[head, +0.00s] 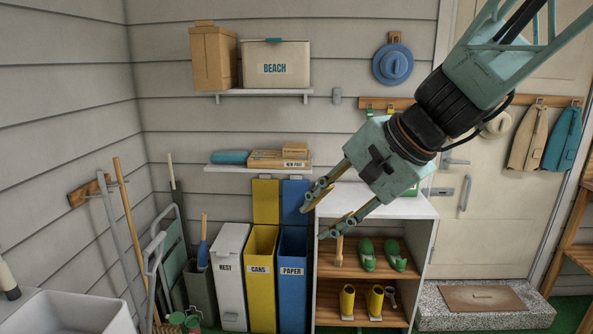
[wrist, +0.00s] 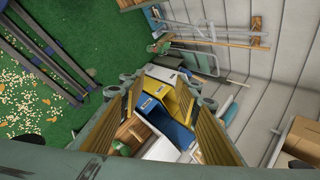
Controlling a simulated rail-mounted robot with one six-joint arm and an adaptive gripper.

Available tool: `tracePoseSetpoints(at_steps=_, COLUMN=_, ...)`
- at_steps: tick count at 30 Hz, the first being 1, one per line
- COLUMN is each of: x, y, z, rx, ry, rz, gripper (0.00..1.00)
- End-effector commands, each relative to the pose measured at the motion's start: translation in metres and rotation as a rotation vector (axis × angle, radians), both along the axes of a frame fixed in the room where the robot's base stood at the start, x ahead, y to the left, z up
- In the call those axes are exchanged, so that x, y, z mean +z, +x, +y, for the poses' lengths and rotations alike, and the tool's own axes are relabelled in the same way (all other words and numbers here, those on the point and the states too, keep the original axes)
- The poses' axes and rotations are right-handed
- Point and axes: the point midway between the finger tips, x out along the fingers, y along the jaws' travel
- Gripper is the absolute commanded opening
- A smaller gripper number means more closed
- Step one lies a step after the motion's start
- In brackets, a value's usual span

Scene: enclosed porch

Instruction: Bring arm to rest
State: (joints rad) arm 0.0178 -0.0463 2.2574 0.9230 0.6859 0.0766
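My gripper (head: 314,222) hangs in mid-air in the head view, pointing down and to the left, in front of the shelf unit and the bins. Its two fingers are spread apart with nothing between them. In the wrist view the fingers of my gripper (wrist: 168,95) stand wide apart on either side, and the bins show through the gap well beyond them. My arm reaches in from the upper right of the head view.
White, yellow and blue bins (head: 262,285) stand below a wall shelf (head: 225,168). A white shelf unit (head: 425,230) holds green shoes and yellow boots. Long-handled tools lean at left. A sink (head: 65,312) is at lower left. A stone step (head: 440,318) fronts the door.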

Motion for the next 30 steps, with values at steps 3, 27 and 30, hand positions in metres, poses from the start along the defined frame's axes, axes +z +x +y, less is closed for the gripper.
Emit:
tracePoseSetpoints(at_steps=3, x=0.005, y=-0.026, z=-0.004, rx=0.054, ry=-0.047, rz=-0.017, gripper=0.3)
tracePoseSetpoints(at_steps=27, x=0.004, y=-0.19, z=-0.066, rx=0.38, ry=-0.417, rz=-0.09, gripper=0.3)
tracePoseSetpoints(at_steps=30, x=0.002, y=-0.208, z=-0.077, rx=0.416, ry=-0.465, rz=-0.096, gripper=0.3)
